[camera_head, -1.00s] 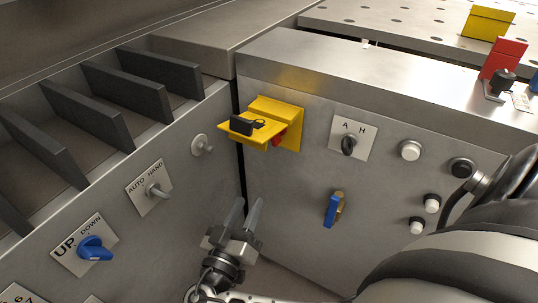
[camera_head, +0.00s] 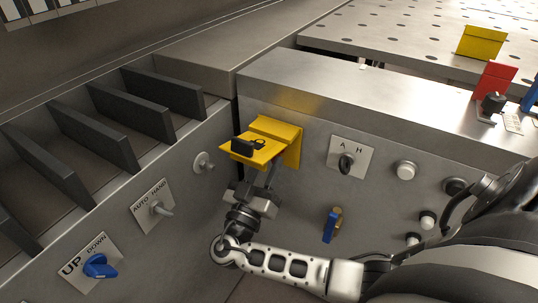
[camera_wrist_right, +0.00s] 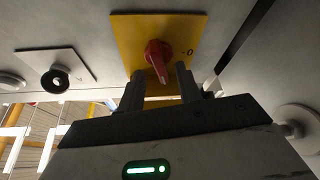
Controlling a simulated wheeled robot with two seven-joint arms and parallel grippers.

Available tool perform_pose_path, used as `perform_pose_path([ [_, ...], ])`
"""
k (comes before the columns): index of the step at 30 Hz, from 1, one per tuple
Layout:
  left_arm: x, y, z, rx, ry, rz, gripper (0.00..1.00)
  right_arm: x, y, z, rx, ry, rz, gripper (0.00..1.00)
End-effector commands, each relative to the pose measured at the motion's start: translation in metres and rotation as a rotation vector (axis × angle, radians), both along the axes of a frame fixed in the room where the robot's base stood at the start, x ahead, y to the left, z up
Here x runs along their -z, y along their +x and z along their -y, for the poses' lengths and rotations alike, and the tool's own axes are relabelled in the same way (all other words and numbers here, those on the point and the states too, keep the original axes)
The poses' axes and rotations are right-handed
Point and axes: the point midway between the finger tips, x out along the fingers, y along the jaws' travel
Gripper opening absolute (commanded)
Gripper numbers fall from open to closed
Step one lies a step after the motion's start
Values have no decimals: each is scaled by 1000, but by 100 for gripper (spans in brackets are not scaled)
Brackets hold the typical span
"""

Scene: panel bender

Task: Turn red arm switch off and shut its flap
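A red rotary knob (camera_wrist_right: 157,55) sits on a yellow plate (camera_wrist_right: 123,39) in the right wrist view; a "0" mark is to its right. In the head view the yellow housing (camera_head: 291,144) has its flap (camera_head: 231,151) sticking out, with a black piece on top; the knob is hidden there. My right gripper (camera_head: 272,176) is below the flap. In the right wrist view its open fingers (camera_wrist_right: 160,74) are either side of the knob's lower end; contact cannot be told. A red upright flap (camera_head: 496,76) stands by a black knob (camera_head: 493,103) at upper right. My left gripper is not in view.
The A/H selector (camera_head: 346,163), a white button (camera_head: 405,170) and a blue-and-brass key or lever (camera_head: 332,225) are right of the housing. A metal knob (camera_head: 204,162) and the AUTO/HAND switch (camera_head: 156,208) are on the left panel. Dark fins (camera_head: 160,98) rise behind.

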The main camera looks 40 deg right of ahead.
Motion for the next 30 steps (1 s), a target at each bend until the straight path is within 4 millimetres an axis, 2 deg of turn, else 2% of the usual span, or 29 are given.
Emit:
perform_pose_path([
  [6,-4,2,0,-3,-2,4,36,-6,7,14,0,0,-1,35],
  [14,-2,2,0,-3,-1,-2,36,-6,8,15,0,1,-2,35],
  [15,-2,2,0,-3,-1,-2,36,-6,8,15,0,1,-2,32],
  [18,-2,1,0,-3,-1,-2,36,-6,8,15,1,0,-1,4],
  [19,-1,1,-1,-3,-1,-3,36,-6,8,15,1,0,-1,0],
  [30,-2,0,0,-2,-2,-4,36,-7,7,15,-1,-14,-37,0],
])
